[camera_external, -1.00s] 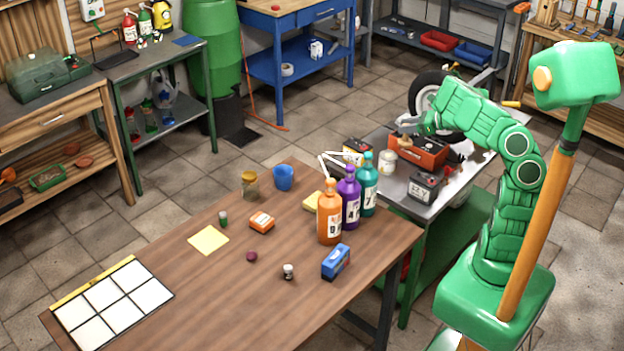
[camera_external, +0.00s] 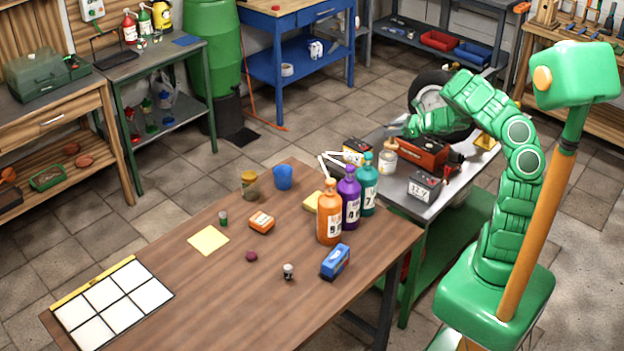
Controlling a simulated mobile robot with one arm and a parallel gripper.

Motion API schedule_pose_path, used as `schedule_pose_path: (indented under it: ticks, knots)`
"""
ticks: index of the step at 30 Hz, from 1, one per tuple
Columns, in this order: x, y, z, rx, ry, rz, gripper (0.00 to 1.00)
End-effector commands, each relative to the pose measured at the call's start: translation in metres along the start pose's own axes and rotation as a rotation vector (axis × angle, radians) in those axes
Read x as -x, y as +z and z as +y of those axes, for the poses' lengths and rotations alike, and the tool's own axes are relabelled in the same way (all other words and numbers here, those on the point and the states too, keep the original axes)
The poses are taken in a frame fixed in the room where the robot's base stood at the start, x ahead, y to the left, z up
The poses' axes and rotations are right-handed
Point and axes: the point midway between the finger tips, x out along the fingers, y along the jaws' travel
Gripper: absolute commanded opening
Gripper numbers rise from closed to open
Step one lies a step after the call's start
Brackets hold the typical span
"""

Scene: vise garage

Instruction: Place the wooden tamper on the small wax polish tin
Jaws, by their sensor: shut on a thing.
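My gripper (camera_external: 396,130) is over the grey metal bench on the right, shut on a small light-brown wooden piece that looks like the tamper (camera_external: 391,144). The tamper hangs below the fingers, directly over a small whitish tin (camera_external: 388,162), which may be the wax polish tin; its label is too small to read. The tamper's lower end is at or just above the tin's top; I cannot tell whether they touch. The fingers partly hide the tamper.
Another dark box (camera_external: 357,148) is to the left. Tall teal (camera_external: 368,190), purple (camera_external: 349,200) and orange bottles (camera_external: 329,217) stand on the brown table (camera_external: 200,285).

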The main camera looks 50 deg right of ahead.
Motion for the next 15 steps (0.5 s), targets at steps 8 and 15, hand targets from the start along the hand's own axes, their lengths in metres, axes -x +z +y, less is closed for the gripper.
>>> schedule_pose_path:
  ticks: [8, 15]
  knots:
    - [-0.01, -0.006, -0.007, 0.001, 0.0, -0.003, 0.11]
    - [-0.017, -0.012, -0.01, 0.0, 0.001, -0.005, 0.11]
